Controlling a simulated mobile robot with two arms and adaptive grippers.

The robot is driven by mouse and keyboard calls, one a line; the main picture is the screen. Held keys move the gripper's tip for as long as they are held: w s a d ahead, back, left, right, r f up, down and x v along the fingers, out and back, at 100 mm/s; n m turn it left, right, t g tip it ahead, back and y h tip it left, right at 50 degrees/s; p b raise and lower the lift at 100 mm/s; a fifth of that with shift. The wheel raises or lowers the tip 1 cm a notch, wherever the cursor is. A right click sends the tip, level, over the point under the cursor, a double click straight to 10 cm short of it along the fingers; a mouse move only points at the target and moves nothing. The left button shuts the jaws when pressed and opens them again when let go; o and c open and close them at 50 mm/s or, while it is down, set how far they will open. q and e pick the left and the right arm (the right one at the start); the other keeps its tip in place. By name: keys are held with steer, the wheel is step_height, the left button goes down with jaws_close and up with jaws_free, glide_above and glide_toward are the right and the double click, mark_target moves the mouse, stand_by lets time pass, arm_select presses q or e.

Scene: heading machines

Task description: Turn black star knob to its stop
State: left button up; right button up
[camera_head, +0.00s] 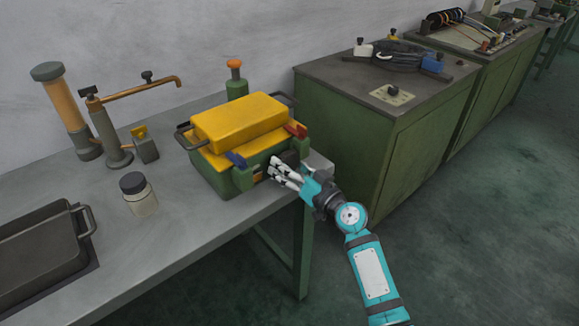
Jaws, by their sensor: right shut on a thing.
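A green box with a yellow lid (240,118) stands near the right end of the grey workbench. My right gripper (273,171) reaches the front of this box from the right, with its pale fingers shut at a dark recessed part of the front face. The black star knob is mostly hidden there by the fingers, and its turned angle cannot be read. My left gripper is not in view.
A jar with a black lid (139,195), a tap stand with a copper pipe (115,140) and a dark tray (38,252) stand on the bench. A green cabinet (345,115) is close behind my right arm, with a separate black knob (393,90) on top. Floor at right is clear.

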steer(key=shift+m+p, duration=0.35)
steer(key=shift+m, duration=2.75)
steer(key=o, duration=1.2)
steer(key=shift+s+d+f, duration=0.1)
steer(key=shift+s+d, duration=0.2)
steer(key=shift+s, duration=0.1)
steer(key=shift+r+v, duration=0.15)
steer(key=shift+v, duration=1.6)
steer(key=shift+r+v, duration=0.15)
steer(key=shift+v, duration=1.6)
